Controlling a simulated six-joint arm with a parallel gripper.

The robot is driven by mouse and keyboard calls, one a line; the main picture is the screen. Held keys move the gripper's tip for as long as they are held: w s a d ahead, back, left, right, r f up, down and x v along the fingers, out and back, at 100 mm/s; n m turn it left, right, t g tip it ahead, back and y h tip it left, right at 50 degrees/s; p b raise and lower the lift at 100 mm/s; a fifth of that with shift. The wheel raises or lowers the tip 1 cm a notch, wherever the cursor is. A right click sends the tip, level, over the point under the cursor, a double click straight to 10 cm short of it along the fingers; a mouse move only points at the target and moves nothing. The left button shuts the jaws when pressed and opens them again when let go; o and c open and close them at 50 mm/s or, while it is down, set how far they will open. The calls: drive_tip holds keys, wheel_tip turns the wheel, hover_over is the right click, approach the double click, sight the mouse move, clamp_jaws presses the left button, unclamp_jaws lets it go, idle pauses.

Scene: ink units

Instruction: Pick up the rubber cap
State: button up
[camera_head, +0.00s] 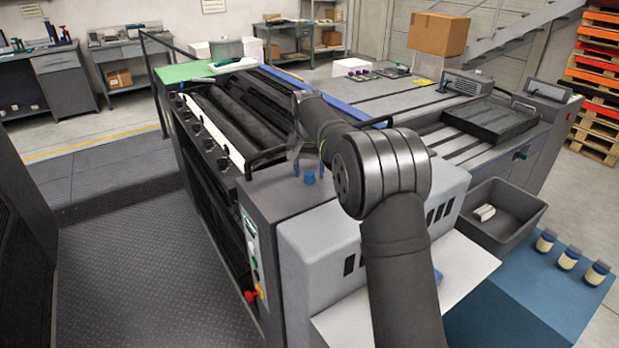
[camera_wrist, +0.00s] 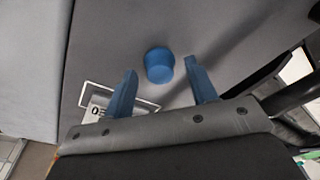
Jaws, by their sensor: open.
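The rubber cap (camera_wrist: 159,66) is a small round blue piece on the grey top of the machine housing (camera_wrist: 225,35). My gripper (camera_wrist: 160,70) is open, with its two blue fingers apart. In the wrist view the cap appears between the fingertips, with clear gaps on both sides. Its height relative to the fingertips is hard to tell. In the head view a small blue patch (camera_head: 309,177) shows on the housing below my wrist. Cap and fingertips are hard to separate there.
A black bar handle (camera_head: 266,158) and the press rollers (camera_head: 235,115) lie close beside the housing. A label plate (camera_wrist: 112,96) lies near the left finger. A grey bin (camera_head: 505,215) and several small jars (camera_head: 568,259) stand at the right. The housing around the cap is mostly bare.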

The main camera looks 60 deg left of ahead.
drive_tip(key=c, duration=1.1)
drive_tip(key=shift+o, duration=0.2)
